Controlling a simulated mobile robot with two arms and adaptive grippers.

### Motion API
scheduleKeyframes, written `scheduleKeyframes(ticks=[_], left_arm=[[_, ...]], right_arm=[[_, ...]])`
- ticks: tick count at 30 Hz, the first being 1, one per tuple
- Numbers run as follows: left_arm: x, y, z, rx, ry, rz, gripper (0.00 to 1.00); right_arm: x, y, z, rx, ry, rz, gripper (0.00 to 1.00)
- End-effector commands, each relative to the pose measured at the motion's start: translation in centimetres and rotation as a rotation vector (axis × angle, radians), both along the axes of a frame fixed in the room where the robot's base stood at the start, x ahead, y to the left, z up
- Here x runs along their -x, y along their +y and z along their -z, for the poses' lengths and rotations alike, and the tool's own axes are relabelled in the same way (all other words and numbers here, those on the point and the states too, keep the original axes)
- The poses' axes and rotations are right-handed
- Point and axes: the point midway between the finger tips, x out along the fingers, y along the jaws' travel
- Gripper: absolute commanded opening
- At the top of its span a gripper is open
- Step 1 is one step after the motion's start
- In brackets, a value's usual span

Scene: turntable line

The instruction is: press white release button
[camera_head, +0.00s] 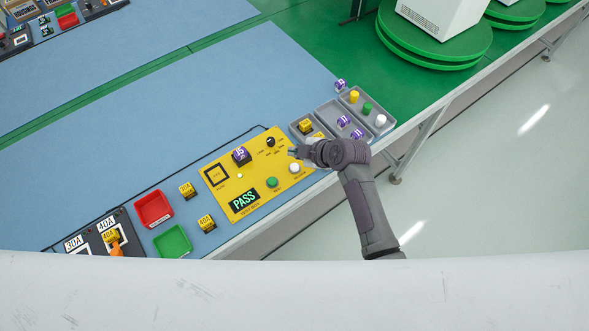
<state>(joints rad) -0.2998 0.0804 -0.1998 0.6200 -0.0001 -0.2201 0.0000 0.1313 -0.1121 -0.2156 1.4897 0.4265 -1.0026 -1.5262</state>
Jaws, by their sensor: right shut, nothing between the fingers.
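The yellow test box (222,189) lies on the blue mat. Its white button (295,167) is at the right end of the lower edge, next to a green button (272,182). Its display (244,201) reads PASS. My left gripper is not in view.
Grey trays (368,104) with small coloured parts stand right of the box, beside my right arm. A red tray (153,209), a green tray (173,242) and yellow blocks (187,190) lie to its left. Green turntables (440,46) are at the back right.

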Motion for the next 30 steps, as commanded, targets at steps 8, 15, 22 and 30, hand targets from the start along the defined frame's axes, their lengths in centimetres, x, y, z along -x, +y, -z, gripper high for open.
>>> scheduleKeyframes(ticks=[8, 15, 22, 30], left_arm=[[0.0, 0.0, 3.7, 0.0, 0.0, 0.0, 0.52], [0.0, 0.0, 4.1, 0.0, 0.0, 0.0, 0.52], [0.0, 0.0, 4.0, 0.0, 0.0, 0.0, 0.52], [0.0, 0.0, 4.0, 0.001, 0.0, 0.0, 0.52]], right_arm=[[0.0, 0.0, 4.3, 0.002, -0.001, -0.001, 0.0], [0.0, 0.0, 4.8, 0.0, 0.0, 0.0, 0.0], [0.0, 0.0, 4.7, 0.0, 0.0, 0.0, 0.0], [0.0, 0.0, 4.7, 0.0, 0.0, 0.0, 0.0]])
